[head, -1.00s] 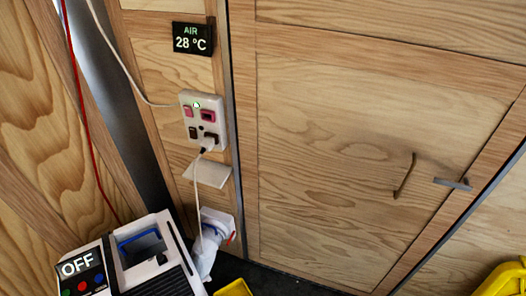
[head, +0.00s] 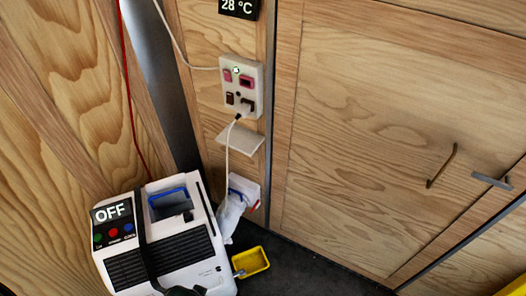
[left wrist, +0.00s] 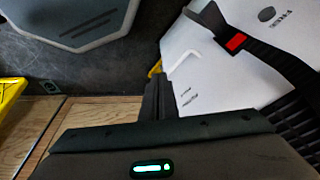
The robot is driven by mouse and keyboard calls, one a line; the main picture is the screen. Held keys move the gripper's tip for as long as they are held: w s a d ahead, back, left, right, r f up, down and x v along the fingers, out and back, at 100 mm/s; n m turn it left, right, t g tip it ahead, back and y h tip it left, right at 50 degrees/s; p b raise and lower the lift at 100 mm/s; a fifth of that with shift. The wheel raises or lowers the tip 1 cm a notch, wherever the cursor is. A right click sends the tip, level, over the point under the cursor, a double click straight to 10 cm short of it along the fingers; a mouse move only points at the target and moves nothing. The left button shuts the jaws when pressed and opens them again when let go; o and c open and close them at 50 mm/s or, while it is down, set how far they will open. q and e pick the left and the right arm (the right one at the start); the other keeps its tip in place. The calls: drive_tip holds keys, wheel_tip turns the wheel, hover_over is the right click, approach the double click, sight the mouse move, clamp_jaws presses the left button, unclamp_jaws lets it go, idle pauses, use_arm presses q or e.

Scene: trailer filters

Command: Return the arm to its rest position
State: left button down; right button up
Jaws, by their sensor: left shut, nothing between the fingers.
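My left gripper (left wrist: 158,100) shows in the left wrist view as dark fingers closed together with nothing between them. It is beside the white machine (left wrist: 225,75), which has a black strap with a red buckle across it. I cannot tell whether they touch. In the head view the white machine (head: 185,238) stands at the lower left with its display reading OFF. A dark shape at the bottom edge there may be part of my arm. My right gripper is in neither view.
A small yellow tray (head: 251,262) lies on the dark floor (head: 300,270) beside the machine. A socket panel (head: 240,88) with a plugged-in white cord is on the wooden wall. A wooden door (head: 385,130) with a handle is at the right. Yellow things show at the edges.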

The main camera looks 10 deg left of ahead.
use_arm(q)
wheel_tip(320, 180, down, 11)
drive_tip(key=s, duration=0.3)
drive_tip(key=s+a+f+g, duration=0.1)
drive_tip(key=s+f, duration=0.8)
drive_tip(key=s+a+f, duration=0.2)
drive_tip(key=s+f, duration=0.6)
drive_tip(key=f, duration=0.1)
drive_tip(key=shift+s+a+g+b, duration=0.25)
drive_tip(key=shift+s+g+b, duration=0.1)
drive_tip(key=shift+s+g, duration=0.05)
drive_tip(key=shift+r, duration=0.1)
